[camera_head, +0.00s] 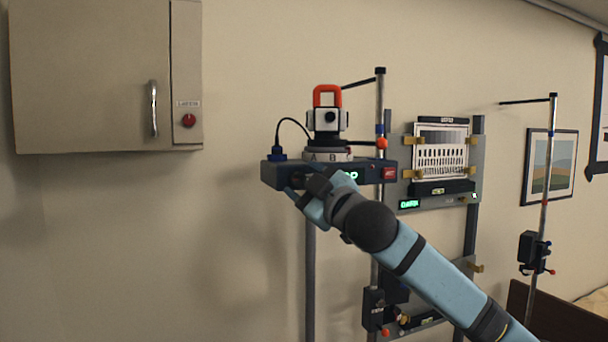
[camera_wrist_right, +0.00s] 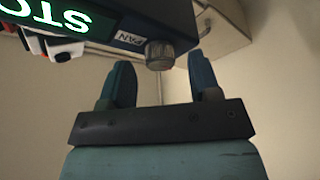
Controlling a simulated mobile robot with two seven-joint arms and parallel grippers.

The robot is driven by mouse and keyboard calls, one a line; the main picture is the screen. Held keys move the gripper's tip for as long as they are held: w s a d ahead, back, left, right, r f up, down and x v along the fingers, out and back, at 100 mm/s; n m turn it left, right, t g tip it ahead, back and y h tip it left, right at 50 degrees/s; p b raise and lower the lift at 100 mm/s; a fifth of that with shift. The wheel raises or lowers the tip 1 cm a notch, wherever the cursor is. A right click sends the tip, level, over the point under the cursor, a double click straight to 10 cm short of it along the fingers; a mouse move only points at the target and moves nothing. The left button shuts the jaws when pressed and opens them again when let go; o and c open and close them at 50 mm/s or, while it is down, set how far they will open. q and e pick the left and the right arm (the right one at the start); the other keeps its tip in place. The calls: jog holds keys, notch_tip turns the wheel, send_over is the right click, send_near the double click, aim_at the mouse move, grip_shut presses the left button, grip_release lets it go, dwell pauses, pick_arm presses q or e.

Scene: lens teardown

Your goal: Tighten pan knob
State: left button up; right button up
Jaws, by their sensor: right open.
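The pan knob (camera_wrist_right: 160,54) is a ridged grey knob on the underside edge of a dark blue box, beside a white PAN label (camera_wrist_right: 130,38) in the right wrist view. My right gripper (camera_wrist_right: 159,66) is open, with its two blue fingers apart on either side of the knob and their tips near its level. No clear contact with the knob shows. In the head view my right gripper (camera_head: 302,196) is at the front of the box (camera_head: 270,175), and the knob is not clearly visible there. My left gripper is not in view.
A white instrument with an orange handle (camera_head: 327,96) stands on the box, with a cable at its left. A green lit display (camera_wrist_right: 45,17) reads STOP. A rack with a test panel (camera_head: 441,150) and poles stand right. A wall cabinet (camera_head: 90,75) hangs upper left.

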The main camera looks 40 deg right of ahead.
jog(key=shift+w, duration=0.3)
jog(key=c, duration=0.9)
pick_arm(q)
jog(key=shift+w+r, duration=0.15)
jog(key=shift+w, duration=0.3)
